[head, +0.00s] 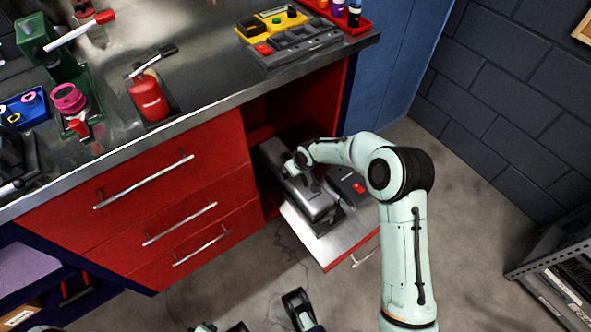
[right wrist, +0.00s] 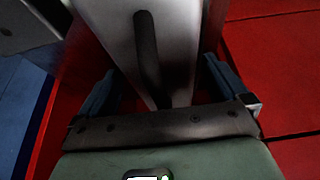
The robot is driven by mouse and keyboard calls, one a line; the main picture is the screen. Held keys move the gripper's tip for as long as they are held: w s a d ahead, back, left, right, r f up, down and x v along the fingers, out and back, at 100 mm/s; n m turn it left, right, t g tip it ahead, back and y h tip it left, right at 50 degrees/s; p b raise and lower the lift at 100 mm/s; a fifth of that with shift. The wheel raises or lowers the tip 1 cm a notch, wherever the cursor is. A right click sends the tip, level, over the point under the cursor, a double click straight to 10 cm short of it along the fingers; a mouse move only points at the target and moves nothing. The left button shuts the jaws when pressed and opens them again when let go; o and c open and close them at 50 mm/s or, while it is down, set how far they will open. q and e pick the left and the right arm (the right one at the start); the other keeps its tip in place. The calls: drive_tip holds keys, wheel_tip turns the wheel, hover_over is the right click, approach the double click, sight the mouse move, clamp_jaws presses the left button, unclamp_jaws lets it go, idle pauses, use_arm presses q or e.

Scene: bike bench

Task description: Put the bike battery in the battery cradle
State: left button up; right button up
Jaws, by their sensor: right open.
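The bike battery (head: 312,205), a long grey block with a dark handle strip, lies on the pulled-out white shelf low in the red bench. In the right wrist view its pale body (right wrist: 180,35) stands between the fingers. My right gripper (right wrist: 160,95) is open around the battery; a gap shows at the left finger, and contact at the right is unclear. In the head view the arm hides part of this gripper. A dark unit with a red patch (head: 358,187) sits just right of the battery; I cannot tell whether it is the cradle. Dark parts of mine (head: 300,309) show at the bottom edge, possibly my left gripper.
The shelf (head: 345,247) juts from the bench beside closed red drawers (head: 165,190). The bench cavity walls are close around the right gripper. A compartment tray (head: 297,45) and a red bottle (head: 148,97) stand on the benchtop. A metal rack (head: 555,270) stands at right.

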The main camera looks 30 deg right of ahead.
drive_tip(key=p+v, duration=0.2)
drive_tip(key=v, duration=0.9)
drive_tip(key=shift+w+r+p, duration=0.1)
drive_tip(key=shift+p, duration=0.2)
use_arm(q)
drive_tip(key=s+d+r+g, duration=0.1)
drive_tip(key=s+d+r, duration=0.1)
drive_tip(key=s+r, duration=0.1)
drive_tip(key=shift+s+d+h, duration=0.2)
drive_tip(key=shift+s+h, duration=0.2)
drive_tip(key=shift+s, duration=0.4)
use_arm(e)
drive_tip(key=shift+s+r, duration=0.25)
drive_tip(key=shift+r, duration=0.1)
use_arm(q)
drive_tip(key=shift+r, duration=0.1)
